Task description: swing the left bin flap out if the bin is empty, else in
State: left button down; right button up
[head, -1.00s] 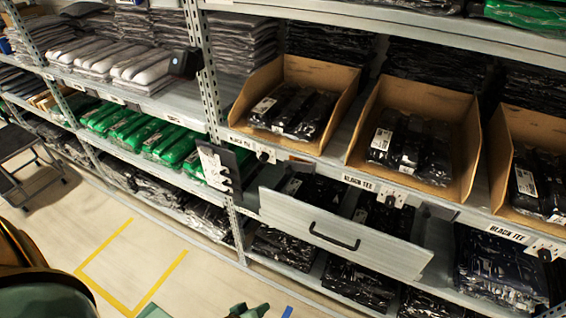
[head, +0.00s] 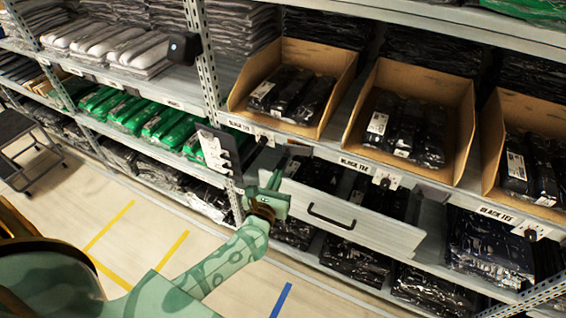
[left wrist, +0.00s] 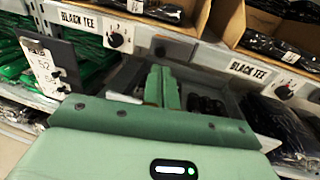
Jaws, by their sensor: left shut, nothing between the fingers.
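The left cardboard bin (head: 245,88) sits on the shelf in the head view and holds several black bagged garments (head: 292,95). A dark upright panel with a white card (head: 214,150) stands out from the shelf at the lower left of that bin; it also shows in the left wrist view (left wrist: 50,68). A grey front panel with a black handle (head: 385,228) stands out below the bins. I cannot tell which of these panels is the bin flap. My left gripper (head: 276,183) is shut and empty, in front of the grey panel's left end. My right gripper is not in view.
Two more cardboard bins (head: 468,130) with black bags stand to the right, above round knobs (head: 385,183). Green bagged garments (head: 125,112) lie on the left shelf. A metal upright (head: 206,60) rises near the panel. Floor with yellow lines (head: 110,225) is clear.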

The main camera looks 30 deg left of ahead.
aim_at(285, 149)
pick_arm(q)
jog(key=x, duration=0.6)
jog(key=shift+w+a+f+m+h+b, duration=0.2)
jog(key=shift+w+a+m+h+b, duration=0.45)
jog(key=shift+b, duration=0.55)
jog(key=shift+w+a+h, duration=0.2)
jog(key=shift+a+h, duration=0.1)
jog(key=shift+h, duration=0.05)
jog(key=shift+a+r, duration=0.1)
jog(key=shift+r, duration=0.15)
